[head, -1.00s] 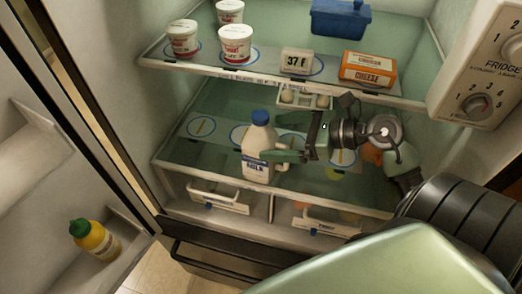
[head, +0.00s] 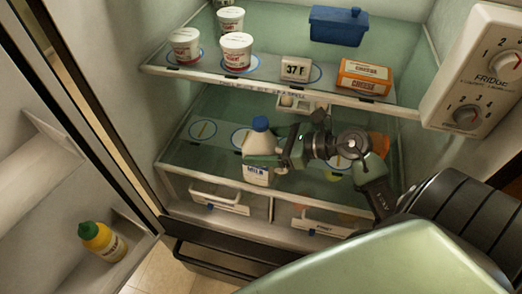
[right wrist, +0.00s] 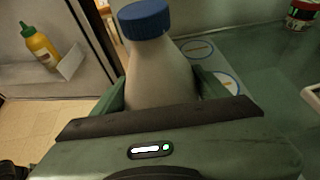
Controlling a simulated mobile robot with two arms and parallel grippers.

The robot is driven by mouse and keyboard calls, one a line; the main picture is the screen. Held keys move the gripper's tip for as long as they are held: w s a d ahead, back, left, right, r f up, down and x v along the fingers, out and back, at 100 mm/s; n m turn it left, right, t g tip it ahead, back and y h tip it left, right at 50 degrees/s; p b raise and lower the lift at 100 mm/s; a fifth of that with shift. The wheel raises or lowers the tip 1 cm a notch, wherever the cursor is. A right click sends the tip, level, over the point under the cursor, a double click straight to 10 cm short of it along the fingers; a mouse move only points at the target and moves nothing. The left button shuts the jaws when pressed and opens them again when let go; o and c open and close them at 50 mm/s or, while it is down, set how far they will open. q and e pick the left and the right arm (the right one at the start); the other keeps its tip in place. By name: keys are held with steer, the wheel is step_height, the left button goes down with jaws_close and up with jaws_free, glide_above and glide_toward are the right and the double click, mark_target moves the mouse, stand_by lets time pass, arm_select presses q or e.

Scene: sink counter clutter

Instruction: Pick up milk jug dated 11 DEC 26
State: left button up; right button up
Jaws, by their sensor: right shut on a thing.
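A white milk jug (head: 257,143) with a blue cap and a "MILK" label stands upright on the lower glass shelf (head: 200,158) of the fridge. My right gripper (head: 262,160) reaches in from the right and is shut on the jug's body. In the right wrist view the jug (right wrist: 160,72) sits between the two green fingers, its blue cap towards the top. I cannot see a date on the jug; the gripper covers part of it. Whether it touches the shelf is hard to tell. My left gripper is not in view.
Above are white tubs (head: 236,52), a 37 F display (head: 296,70), an orange cheese box (head: 364,77) and a blue container (head: 339,26). Drawers (head: 220,197) lie below. A yellow bottle (head: 102,242) stands in the open door at left. The control panel (head: 483,70) is at right.

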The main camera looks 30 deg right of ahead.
steer(key=shift+w+r, duration=0.15)
steer(key=shift+r, duration=0.05)
steer(key=shift+c, duration=0.4)
steer(key=shift+r, duration=0.1)
